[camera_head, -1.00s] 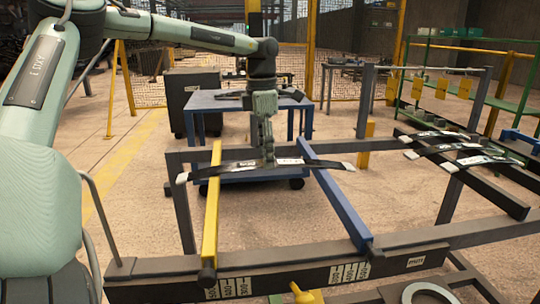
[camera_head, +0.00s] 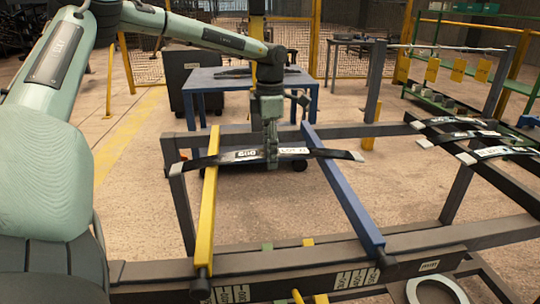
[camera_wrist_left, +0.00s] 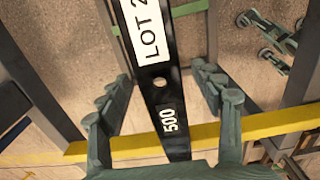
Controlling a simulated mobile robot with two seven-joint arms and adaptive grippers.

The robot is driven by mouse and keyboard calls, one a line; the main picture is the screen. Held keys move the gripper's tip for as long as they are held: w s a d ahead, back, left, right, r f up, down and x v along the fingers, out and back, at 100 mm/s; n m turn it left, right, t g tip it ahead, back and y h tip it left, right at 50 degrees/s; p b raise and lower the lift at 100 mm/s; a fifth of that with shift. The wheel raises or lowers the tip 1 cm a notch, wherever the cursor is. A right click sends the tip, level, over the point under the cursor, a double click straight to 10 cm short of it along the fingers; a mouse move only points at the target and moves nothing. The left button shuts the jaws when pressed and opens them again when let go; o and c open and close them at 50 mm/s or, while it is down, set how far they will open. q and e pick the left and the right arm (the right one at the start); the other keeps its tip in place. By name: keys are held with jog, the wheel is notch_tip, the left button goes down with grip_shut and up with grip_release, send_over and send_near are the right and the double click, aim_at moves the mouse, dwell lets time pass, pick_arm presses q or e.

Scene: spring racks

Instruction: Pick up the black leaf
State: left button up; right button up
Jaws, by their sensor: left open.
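The black leaf (camera_head: 215,160) is a long, slightly bowed strip with white labels. It lies across the yellow bar (camera_head: 207,205) and the blue bar (camera_head: 343,190) of the rack. My left gripper (camera_head: 271,158) points down at the middle of the leaf, between the two bars. In the left wrist view, the leaf (camera_wrist_left: 163,100) shows a LOT label, a hole and the number 500. It runs between the spread fingers of my left gripper (camera_wrist_left: 163,85), with a gap on each side. The fingers' exact height against the leaf is unclear. My right gripper cannot be made out.
The grey rack frame (camera_head: 240,265) surrounds the bars. More black leaves (camera_head: 470,135) lie on a rack at the right. A blue table (camera_head: 235,80) stands behind. Greenish jointed parts (camera_wrist_left: 270,40) show at the upper right of the left wrist view; what they belong to is unclear.

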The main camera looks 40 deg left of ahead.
pick_arm(q)
jog(key=shift+f, duration=0.35)
jog(key=c, duration=1.3)
jog(key=shift+w+r, duration=0.15)
jog(key=shift+c, duration=0.7)
